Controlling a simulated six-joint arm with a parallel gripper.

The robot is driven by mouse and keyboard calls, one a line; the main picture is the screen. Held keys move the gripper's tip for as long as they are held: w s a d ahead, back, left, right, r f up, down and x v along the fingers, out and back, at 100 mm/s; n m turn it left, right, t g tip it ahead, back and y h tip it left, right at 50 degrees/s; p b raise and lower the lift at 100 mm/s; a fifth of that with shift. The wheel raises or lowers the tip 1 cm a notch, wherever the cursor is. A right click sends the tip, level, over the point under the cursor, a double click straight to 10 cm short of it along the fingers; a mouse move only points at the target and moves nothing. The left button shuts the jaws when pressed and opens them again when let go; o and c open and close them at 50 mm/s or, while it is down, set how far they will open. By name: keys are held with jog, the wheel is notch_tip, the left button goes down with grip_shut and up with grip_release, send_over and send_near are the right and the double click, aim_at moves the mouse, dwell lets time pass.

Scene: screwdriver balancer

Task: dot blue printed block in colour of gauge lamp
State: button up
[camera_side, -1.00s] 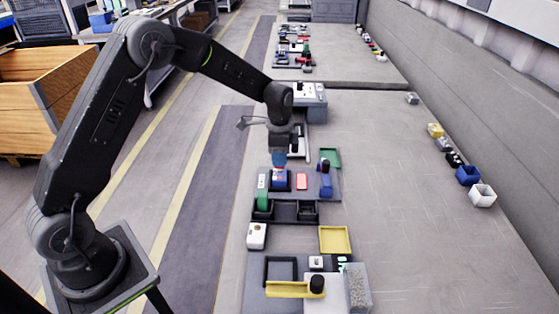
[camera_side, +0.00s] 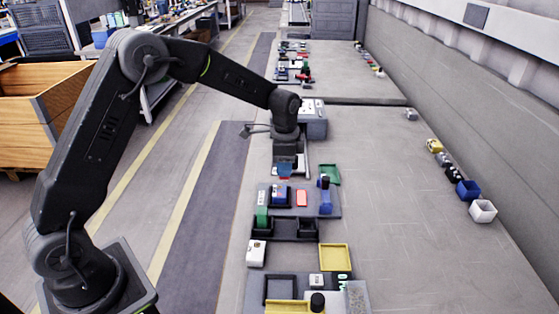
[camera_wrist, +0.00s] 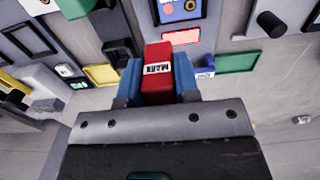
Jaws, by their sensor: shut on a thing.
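My gripper (camera_wrist: 158,82) is shut on a red marker block (camera_wrist: 158,72) with a white label reading "MARK". Its blue fingers stand on either side of it. In the side view, my gripper (camera_side: 285,172) is above and slightly behind the blue printed block (camera_side: 279,194), with a gap between them. The block also shows at the top of the wrist view (camera_wrist: 178,10), cut off by the edge. I cannot make out the gauge lamp.
A red pad (camera_side: 302,198) lies right of the block, and a blue upright tool (camera_side: 325,195) beyond it. A green tray (camera_side: 330,174), a yellow tray (camera_side: 335,257) and black bins (camera_side: 285,229) are close by. The bench's right side is mostly clear.

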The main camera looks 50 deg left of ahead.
jog(key=s+d+f, duration=0.2)
jog(key=d+f, duration=0.1)
jog(key=d, duration=0.8)
jog(key=shift+a+f, duration=0.1)
jog(key=shift+f, duration=2.95)
jog(key=o, duration=1)
notch_tip(320, 180, up, 14)
jog(key=shift+f, duration=0.1)
